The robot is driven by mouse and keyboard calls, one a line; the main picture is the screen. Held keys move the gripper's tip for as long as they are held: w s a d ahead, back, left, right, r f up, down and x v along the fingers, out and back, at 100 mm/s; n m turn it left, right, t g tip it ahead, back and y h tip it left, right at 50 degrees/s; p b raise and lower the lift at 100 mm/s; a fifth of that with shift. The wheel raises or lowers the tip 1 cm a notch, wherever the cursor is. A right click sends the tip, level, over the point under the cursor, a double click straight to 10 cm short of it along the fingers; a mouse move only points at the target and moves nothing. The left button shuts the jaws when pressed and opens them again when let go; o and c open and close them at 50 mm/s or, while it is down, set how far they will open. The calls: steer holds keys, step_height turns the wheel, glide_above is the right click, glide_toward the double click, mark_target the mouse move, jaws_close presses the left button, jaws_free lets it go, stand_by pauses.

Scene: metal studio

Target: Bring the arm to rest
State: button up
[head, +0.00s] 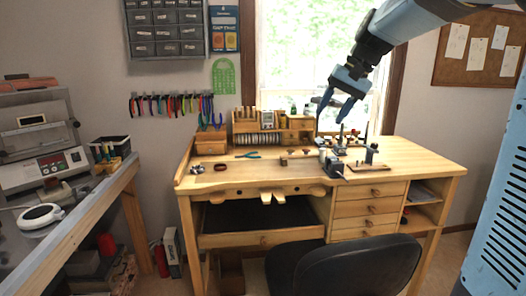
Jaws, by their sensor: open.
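My gripper (336,108) hangs from my blue and black arm at the upper right of the head view, in front of the window. Its blue fingers point down and stand apart, with nothing visible between them. It appears above the right half of the wooden workbench (420,168). Some small tools at the back of the bench are partly hidden behind the fingers.
A small vise (331,163) and a small stand (371,156) are on the bench's right half. Blue-handled pliers (248,155) lie left of centre. A black chair (345,265) stands in front. A side bench (85,205) with a machine (38,145) is at left.

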steer(key=s+d+f+t+h, duration=0.1)
steer(key=s+f, duration=0.3)
steer(key=s, duration=0.4)
steer(key=s+d+f+n+t+h, duration=0.1)
steer(key=s+f, duration=0.3)
steer(key=s, duration=0.5)
steer(key=s+d+f+t+h, duration=0.1)
steer(key=s+d+f+h, duration=0.1)
steer(key=s, duration=0.6)
steer(key=shift+s+d+f+n+h, duration=0.35)
steer(key=shift+d+f, duration=0.35)
steer(key=shift+f, duration=0.25)
steer(key=shift+c, duration=0.7)
steer(key=shift+d, duration=0.1)
